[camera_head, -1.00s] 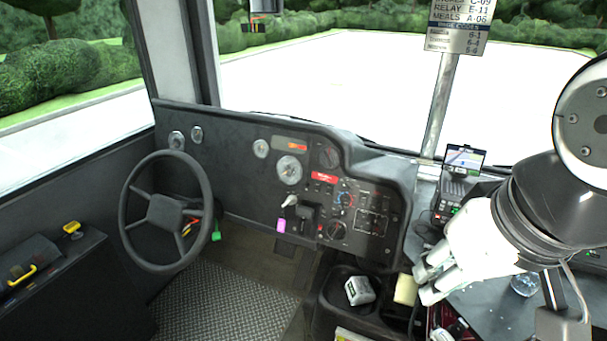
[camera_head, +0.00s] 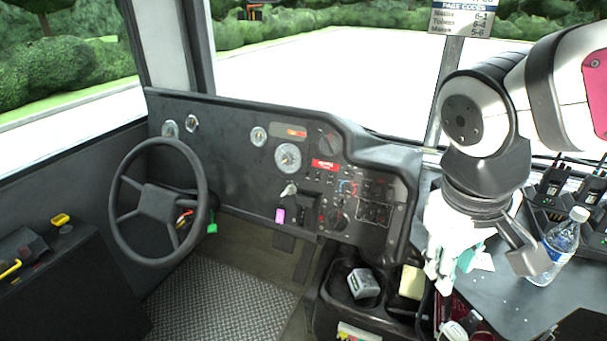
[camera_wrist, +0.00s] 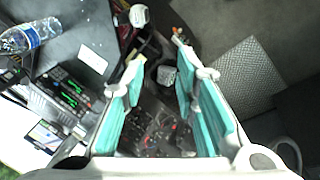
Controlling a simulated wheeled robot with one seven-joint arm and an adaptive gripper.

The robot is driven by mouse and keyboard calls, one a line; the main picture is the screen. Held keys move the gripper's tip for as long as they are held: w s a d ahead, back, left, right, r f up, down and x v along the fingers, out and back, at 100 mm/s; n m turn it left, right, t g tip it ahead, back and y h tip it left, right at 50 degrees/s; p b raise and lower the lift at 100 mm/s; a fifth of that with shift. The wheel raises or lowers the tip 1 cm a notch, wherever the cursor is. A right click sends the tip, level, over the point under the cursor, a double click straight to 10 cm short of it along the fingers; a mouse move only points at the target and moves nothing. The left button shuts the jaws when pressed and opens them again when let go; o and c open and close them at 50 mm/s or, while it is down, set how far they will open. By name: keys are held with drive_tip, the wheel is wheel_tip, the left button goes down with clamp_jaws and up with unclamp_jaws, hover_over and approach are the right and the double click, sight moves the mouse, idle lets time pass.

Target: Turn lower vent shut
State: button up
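The dashboard panel (camera_head: 355,200) holds a round black vent low on its face (camera_head: 338,220), left of a block of switches. A similar round vent (camera_head: 330,145) sits higher up. I cannot tell from here how far the lower one is turned. My gripper (camera_head: 440,283) hangs fingers down, to the right of the panel and apart from it. In the wrist view my gripper (camera_wrist: 158,62) is open and empty, its teal pads spread. The panel (camera_wrist: 158,128) shows blurred between the fingers there, and I cannot pick out the lower vent.
The steering wheel (camera_head: 158,205) stands left of the panel. A console bin (camera_head: 335,300) with a grey box (camera_head: 364,284) and a yellow block (camera_head: 411,282) lies below it. A water bottle (camera_head: 560,245) and radios in chargers (camera_head: 552,195) stand on the right counter.

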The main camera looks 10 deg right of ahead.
drive_tip(key=w+d+f+n+g+h+b, duration=0.1)
drive_tip(key=w+f+n+h+b, duration=0.15)
drive_tip(key=w+f, duration=0.3)
drive_tip(key=w+d+f+n+h+b, duration=0.2)
drive_tip(key=w+f+b, duration=0.2)
drive_tip(key=w+f, duration=0.15)
drive_tip(key=n+t+h+b, duration=0.4)
drive_tip(key=n+t+b, duration=1.05)
drive_tip(key=n, duration=0.25)
approach(336, 224)
drive_tip(key=shift+g, duration=0.45)
drive_tip(key=b+x, duration=0.2)
drive_tip(key=x, duration=0.2)
drive_tip(key=b+x, duration=0.2)
drive_tip(key=x, duration=0.2)
drive_tip(key=shift+a+r, duration=0.1)
drive_tip(key=shift+r, duration=0.15)
clamp_jaws()
